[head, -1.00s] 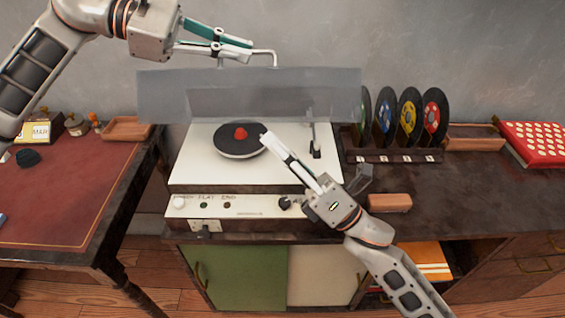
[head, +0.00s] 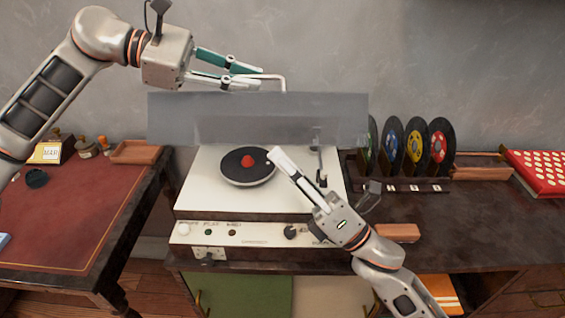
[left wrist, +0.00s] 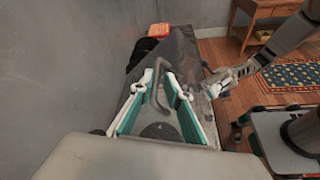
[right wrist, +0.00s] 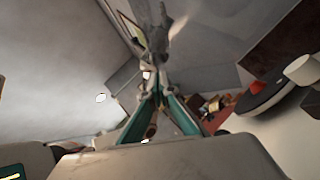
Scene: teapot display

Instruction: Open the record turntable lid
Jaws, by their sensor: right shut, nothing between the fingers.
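The record turntable (head: 250,203) has a white top with a black record and red centre. Its grey see-through lid (head: 290,118) is raised and stands tilted above the back of the deck. A thin bent handle (head: 272,77) is at the lid's top edge; it also shows in the left wrist view (left wrist: 186,105). My left gripper (head: 258,77) is open, with the handle between its fingers and a gap visible around it. My right gripper (head: 275,153) is shut and empty, above the deck beside the record, in front of the lid.
Several coloured records (head: 415,145) stand in a rack right of the turntable. A wooden block (head: 398,232) lies on the dark cabinet near my right wrist. A red-topped desk (head: 70,225) is at the left. The grey wall is close behind the lid.

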